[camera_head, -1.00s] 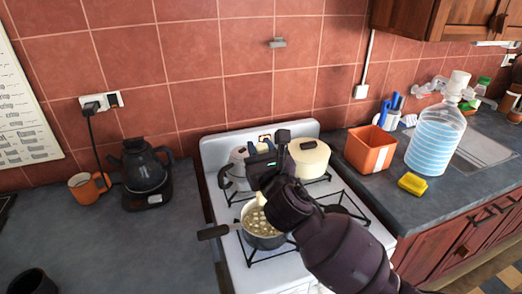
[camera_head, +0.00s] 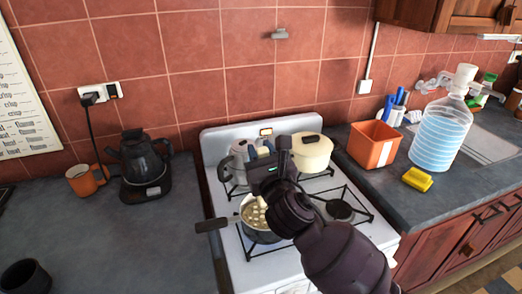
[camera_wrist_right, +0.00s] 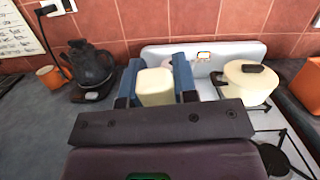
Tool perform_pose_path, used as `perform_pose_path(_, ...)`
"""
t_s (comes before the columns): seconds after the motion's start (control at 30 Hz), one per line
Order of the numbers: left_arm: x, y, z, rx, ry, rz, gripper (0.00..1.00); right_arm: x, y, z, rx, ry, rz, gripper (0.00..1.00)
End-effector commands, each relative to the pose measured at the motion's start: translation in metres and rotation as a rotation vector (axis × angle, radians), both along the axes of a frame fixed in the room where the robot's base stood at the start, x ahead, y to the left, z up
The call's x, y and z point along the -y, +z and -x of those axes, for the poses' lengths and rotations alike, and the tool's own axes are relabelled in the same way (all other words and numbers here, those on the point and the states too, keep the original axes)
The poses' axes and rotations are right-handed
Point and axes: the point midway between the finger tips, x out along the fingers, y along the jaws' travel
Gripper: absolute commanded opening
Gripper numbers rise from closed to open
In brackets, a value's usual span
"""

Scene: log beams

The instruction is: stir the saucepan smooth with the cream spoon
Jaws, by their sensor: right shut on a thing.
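The saucepan (camera_head: 250,236) stands on the front left of the white stove, its dark handle pointing left. Pale lumps show in the liquid inside it. My right gripper (camera_head: 262,150) is above the pan, shut on the cream spoon (camera_head: 262,202), whose lower part reaches down into the pan. In the right wrist view the cream spoon handle (camera_wrist_right: 155,88) sits between the blue fingers of the right gripper (camera_wrist_right: 158,78). The spoon's lower end is hidden in the contents. My left gripper is not in view.
A grey pot (camera_head: 234,165) and a cream lidded pot (camera_head: 311,153) stand on the back burners. The front right burner (camera_head: 340,209) is empty. A kettle (camera_head: 142,165) and orange mug (camera_head: 84,180) stand left; an orange bin (camera_head: 374,147), yellow sponge (camera_head: 418,179) and water bottle (camera_head: 438,138) stand right.

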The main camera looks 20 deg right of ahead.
Motion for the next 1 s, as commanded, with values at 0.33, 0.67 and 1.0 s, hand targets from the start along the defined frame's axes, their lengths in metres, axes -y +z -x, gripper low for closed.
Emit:
perform_pose_path(0.33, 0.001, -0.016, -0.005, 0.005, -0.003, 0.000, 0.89, 0.000, -0.024, 0.001, -0.002, -0.001, 0.001, 0.03)
perform_pose_path(0.67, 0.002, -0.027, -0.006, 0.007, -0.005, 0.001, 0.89, 0.002, -0.045, -0.003, -0.003, -0.001, 0.001, 0.03)
perform_pose_path(1.0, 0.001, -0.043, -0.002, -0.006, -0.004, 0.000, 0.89, 0.004, -0.067, -0.007, -0.003, 0.000, 0.000, 0.03)
